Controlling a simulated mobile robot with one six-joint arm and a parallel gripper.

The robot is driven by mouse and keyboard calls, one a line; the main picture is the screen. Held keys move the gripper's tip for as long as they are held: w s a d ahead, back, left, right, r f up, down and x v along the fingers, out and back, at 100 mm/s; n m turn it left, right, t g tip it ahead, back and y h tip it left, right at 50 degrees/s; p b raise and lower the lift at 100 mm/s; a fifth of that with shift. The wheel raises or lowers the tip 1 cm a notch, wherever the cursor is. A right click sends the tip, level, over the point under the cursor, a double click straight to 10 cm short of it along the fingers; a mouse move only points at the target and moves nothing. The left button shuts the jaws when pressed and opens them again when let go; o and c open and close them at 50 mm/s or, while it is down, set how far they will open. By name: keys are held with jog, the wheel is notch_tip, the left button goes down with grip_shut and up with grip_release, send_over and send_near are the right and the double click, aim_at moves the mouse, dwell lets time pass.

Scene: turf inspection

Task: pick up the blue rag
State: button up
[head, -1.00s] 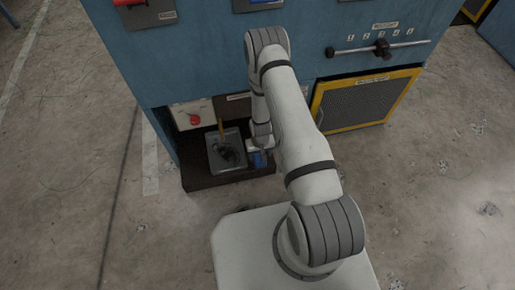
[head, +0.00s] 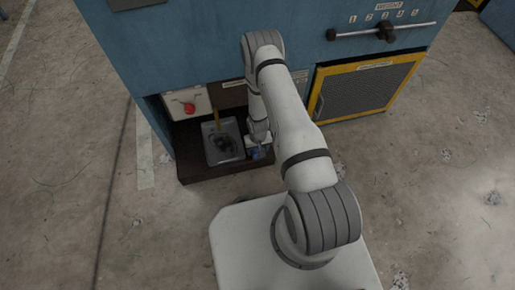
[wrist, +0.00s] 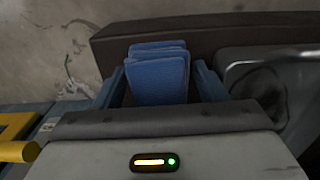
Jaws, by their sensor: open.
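The blue rag (wrist: 158,76) is a folded stack of blue cloth, seen near the middle of the wrist view. My gripper (wrist: 162,82) is open, with one blue finger on each side of the rag. Small gaps seem to show beside the cloth; whether a finger touches it I cannot tell. In the head view the rag (head: 257,153) is a small blue patch at the right end of a dark ledge, partly hidden by my gripper.
A grey metal tray (head: 224,155) with dark contents and an upright yellowish handle lies left of the rag. The dark ledge (head: 205,174) sits low in a blue cabinet (head: 180,60). A yellow-framed mesh panel (head: 365,88) is to the right. The concrete floor in front is mostly open.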

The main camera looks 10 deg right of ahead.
jog(key=c, duration=0.8)
jog(key=shift+r, duration=0.15)
notch_tip(320, 180, up, 10)
jog(key=p, duration=0.4)
